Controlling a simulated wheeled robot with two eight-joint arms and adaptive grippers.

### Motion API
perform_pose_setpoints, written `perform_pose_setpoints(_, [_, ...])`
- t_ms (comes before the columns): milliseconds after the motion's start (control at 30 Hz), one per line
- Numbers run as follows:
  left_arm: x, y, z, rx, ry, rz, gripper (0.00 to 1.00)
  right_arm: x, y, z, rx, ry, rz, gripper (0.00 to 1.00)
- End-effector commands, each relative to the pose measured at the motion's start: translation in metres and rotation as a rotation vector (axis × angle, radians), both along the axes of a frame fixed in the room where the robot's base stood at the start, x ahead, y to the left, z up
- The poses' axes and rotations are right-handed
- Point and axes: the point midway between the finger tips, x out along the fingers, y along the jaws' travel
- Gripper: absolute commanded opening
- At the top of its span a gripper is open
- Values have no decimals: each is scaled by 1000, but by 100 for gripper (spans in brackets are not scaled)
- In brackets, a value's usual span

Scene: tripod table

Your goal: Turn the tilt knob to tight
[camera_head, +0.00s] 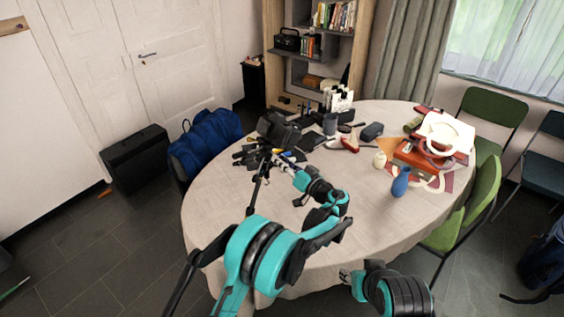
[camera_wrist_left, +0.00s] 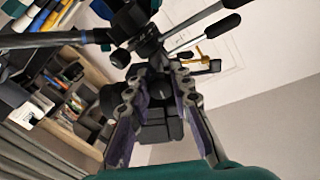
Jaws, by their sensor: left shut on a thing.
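A black tripod (camera_head: 257,184) stands by the table's left side with a dark camera (camera_head: 279,129) on its head. My left gripper (camera_head: 278,161) is at the tripod head, just below the camera. In the left wrist view its two fingers (camera_wrist_left: 155,78) sit either side of a dark knob-like part of the head, which I take to be the tilt knob (camera_wrist_left: 151,72). The gripper is shut on it, though the fingers partly hide the contact. Any tight mark is too small to make out. My right gripper (camera_head: 346,276) shows only partly near the table's front edge; its jaws are unclear.
The round table (camera_head: 310,230) holds a blue vase (camera_head: 400,183), books (camera_head: 416,159), a red-handled item (camera_head: 349,145) and a dark cup (camera_head: 330,123). Black tripod handles (camera_wrist_left: 205,33) stick out beside my left fingers. The table's front middle is mostly bare.

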Motion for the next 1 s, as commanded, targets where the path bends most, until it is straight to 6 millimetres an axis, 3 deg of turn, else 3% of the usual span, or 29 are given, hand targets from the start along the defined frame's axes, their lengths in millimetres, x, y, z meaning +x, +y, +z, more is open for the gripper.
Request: perform_pose_setpoints(1000, [0,0,1,738,611,-1,0,0,0,-5,0,0,0,40])
